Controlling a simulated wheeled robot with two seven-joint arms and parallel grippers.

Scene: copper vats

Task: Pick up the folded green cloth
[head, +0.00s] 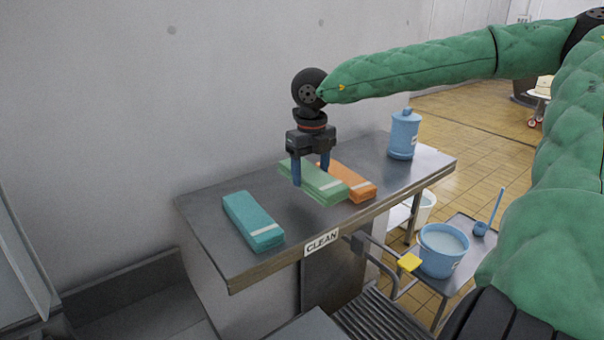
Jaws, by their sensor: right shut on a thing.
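The folded green cloth (322,186) has a pale stripe near its front end. My right gripper (311,176) points down with its blue fingers on either side of the cloth and is shut on it. The cloth appears to be a little above the metal table (212,205), though the gap beneath it is hard to judge. It partly covers the view of an orange folded cloth (361,186) just to its right. My left gripper is not in view.
A teal folded cloth (252,220) lies on the table to the left. A blue lidded canister (403,137) stands at the right end. A "CLEAN" label (321,243) marks the front edge. A blue bucket (441,264) stands on a lower cart at right.

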